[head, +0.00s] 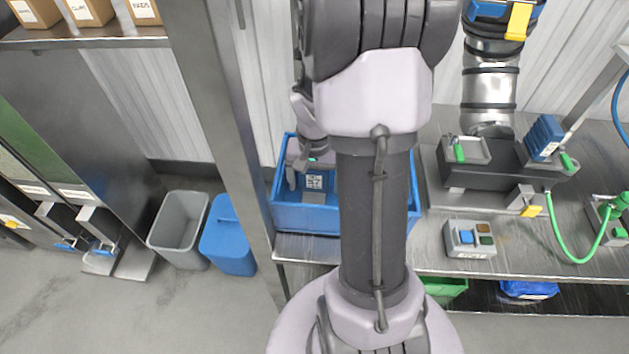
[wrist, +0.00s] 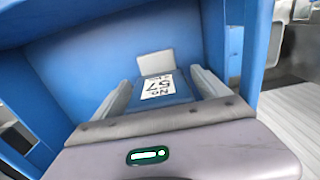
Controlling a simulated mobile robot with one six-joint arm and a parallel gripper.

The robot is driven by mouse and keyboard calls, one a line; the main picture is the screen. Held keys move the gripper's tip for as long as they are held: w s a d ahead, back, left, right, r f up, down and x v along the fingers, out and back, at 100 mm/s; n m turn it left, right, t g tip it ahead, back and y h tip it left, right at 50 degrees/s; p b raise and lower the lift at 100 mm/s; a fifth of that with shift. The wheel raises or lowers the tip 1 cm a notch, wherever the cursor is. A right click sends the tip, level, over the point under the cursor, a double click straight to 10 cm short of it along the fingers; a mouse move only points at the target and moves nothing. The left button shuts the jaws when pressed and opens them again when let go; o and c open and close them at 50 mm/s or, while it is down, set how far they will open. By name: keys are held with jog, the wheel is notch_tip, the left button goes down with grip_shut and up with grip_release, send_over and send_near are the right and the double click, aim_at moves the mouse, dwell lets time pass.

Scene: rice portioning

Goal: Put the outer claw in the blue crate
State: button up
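The outer claw (wrist: 180,97) appears to be the dark blue block with a white "No 57" label; its label also shows in the head view (head: 315,182). A pale grey plate (wrist: 156,62) sits at its far end. My gripper (wrist: 163,85) has one grey finger along each side of the block, with hardly any gap, and looks shut on it. The gripper points down inside the blue crate (head: 300,218), whose walls (wrist: 105,55) surround it in the wrist view. I cannot tell whether the block touches the crate floor. My arm hides the crate's right part.
The crate stands on a metal bench beside a steel post (head: 235,120). A grey bin (head: 178,228) and a blue bin (head: 228,240) stand on the floor to the left. A dark fixture (head: 500,170), another blue labelled block (head: 544,137) and a button box (head: 468,239) occupy the right bench.

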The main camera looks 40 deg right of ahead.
notch_tip(320, 180, up, 12)
jog(key=p, duration=0.5)
jog(key=shift+r, duration=0.15)
